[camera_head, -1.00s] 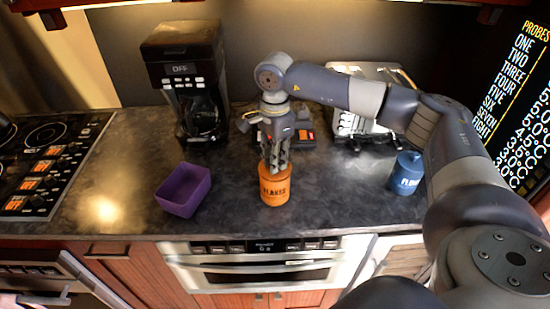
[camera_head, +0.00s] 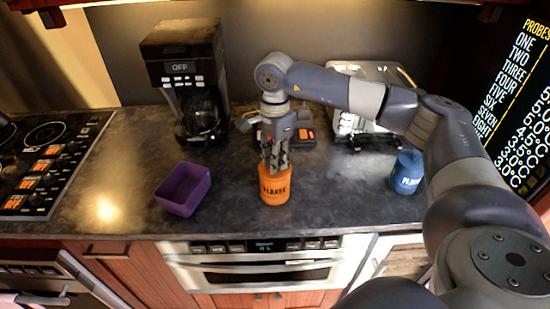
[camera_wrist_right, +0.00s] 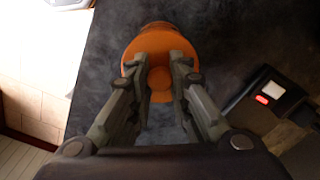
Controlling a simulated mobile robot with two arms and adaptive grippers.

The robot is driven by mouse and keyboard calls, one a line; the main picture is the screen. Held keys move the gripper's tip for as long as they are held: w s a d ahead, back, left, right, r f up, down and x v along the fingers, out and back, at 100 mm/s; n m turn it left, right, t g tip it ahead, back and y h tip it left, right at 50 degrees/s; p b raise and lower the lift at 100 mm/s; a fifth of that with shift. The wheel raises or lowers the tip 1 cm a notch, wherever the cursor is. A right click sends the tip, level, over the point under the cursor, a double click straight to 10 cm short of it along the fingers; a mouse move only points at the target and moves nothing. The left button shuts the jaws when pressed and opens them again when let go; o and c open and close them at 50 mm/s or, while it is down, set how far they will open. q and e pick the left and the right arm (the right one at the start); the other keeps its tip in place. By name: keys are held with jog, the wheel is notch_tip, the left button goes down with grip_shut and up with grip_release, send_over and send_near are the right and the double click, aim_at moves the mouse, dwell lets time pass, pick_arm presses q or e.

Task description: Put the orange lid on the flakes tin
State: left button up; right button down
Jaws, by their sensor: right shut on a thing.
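The orange flakes tin (camera_head: 275,190) stands upright on the dark counter, its label facing me in the head view. My right gripper (camera_head: 275,165) points down at the tin's top, its fingers shut on the orange lid. In the right wrist view the lid (camera_wrist_right: 158,78) shows as an orange disc with a knob between the fingertips of the right gripper (camera_wrist_right: 160,88). The lid is at the tin's mouth; I cannot tell whether it is fully seated. My left gripper is not in view.
A purple open box (camera_head: 184,190) stands left of the tin. A blue tin (camera_head: 407,173) stands to the right. A coffee maker (camera_head: 188,85), a dark device (camera_head: 300,130) and a metal rack (camera_head: 370,110) are behind. The counter between box and tin is clear.

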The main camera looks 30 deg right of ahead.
jog(key=shift+f, duration=0.15)
dwell(0.4)
jog(key=c, duration=1.4)
grip_release()
jog(key=o, duration=0.5)
jog(key=shift+r+p, duration=1.85)
jog(key=shift+r, duration=1.7)
